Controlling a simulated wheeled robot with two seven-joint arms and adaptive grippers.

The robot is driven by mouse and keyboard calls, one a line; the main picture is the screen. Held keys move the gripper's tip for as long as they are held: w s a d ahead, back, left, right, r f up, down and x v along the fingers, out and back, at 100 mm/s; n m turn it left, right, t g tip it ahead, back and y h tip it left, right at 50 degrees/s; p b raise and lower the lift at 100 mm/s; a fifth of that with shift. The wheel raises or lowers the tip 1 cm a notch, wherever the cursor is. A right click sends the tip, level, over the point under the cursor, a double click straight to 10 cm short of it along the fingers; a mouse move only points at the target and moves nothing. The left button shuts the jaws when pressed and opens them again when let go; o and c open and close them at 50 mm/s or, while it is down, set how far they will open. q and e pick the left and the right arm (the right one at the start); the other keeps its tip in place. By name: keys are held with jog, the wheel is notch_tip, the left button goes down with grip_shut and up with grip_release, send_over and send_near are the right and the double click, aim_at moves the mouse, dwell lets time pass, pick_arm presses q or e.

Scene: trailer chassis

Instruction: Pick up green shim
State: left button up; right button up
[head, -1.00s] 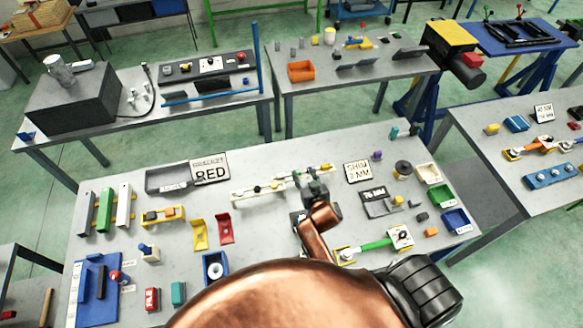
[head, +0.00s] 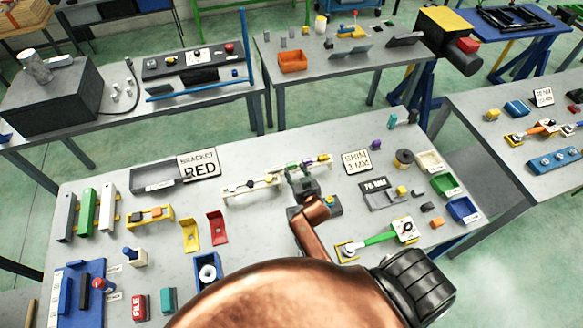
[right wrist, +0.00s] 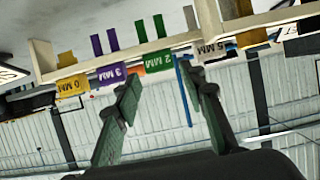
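The green shim (right wrist: 155,63), marked 2 MM, sits in a pale rack (right wrist: 100,57) in the right wrist view, with its prongs on the far side of the rail. My right gripper (right wrist: 163,84) is open, with its fingers either side of the green shim's line and nothing clearly held. In the head view, my right gripper (head: 297,170) is at the rack (head: 240,190); the green shim is too small or hidden to make out there. A purple 3 MM shim (right wrist: 110,73) and a yellow shim (right wrist: 72,83) are to its left. My left gripper is not in view.
A grey shim marked 5 MM (right wrist: 213,50) stands right of the green one. A SHIM 3 MM sign (head: 357,161) stands right of the rack in the head view. A BRACKET RED sign (head: 199,163) stands to the left. Bare table lies in front of the rack.

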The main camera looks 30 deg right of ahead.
aim_at(292, 166)
jog(key=shift+p+x, duration=0.4)
jog(key=shift+x, duration=2.3)
jog(key=shift+c, duration=0.2)
jog(key=c, duration=0.9)
